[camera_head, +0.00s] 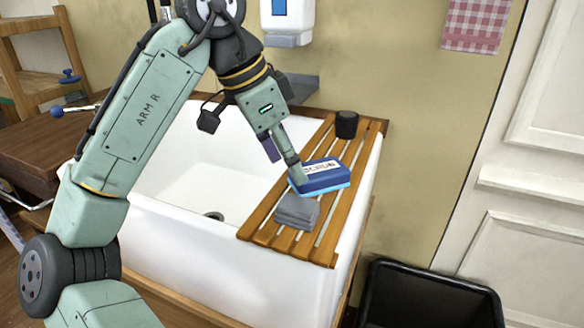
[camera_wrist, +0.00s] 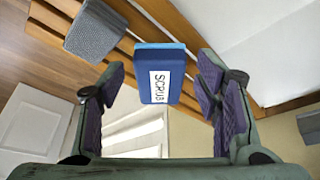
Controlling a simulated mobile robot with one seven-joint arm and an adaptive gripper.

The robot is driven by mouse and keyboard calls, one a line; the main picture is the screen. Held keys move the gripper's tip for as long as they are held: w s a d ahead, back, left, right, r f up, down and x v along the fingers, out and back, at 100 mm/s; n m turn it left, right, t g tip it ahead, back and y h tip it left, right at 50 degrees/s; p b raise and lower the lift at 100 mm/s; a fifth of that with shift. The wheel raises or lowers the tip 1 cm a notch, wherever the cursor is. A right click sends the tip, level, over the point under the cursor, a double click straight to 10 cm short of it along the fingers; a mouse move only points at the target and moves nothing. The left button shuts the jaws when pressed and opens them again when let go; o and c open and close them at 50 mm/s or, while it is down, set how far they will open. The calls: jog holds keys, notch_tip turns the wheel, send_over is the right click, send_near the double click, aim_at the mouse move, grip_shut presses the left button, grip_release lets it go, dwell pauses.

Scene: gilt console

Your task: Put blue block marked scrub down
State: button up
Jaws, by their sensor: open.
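The blue block marked SCRUB (camera_head: 323,180) has a light blue underside and a white label. In the head view it rests on the wooden slatted rack (camera_head: 340,221) across the right end of the white sink. In the wrist view the block (camera_wrist: 162,62) shows beyond and between the fingertips, with its label toward the camera. My gripper (camera_wrist: 163,78) is open, its purple-padded fingers apart on either side of the block with gaps. In the head view my gripper (camera_head: 283,163) is close to the block's left end and partly covers it.
A grey folded cloth or sponge (camera_head: 297,212) lies on the rack just in front of the block. A black cup (camera_head: 346,124) stands at the rack's back. The sink basin (camera_head: 190,170) is open to the left. A black bin (camera_head: 430,297) stands at lower right.

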jog(key=v, duration=0.9)
jog(key=shift+p, duration=0.35)
jog(key=shift+r, duration=0.1)
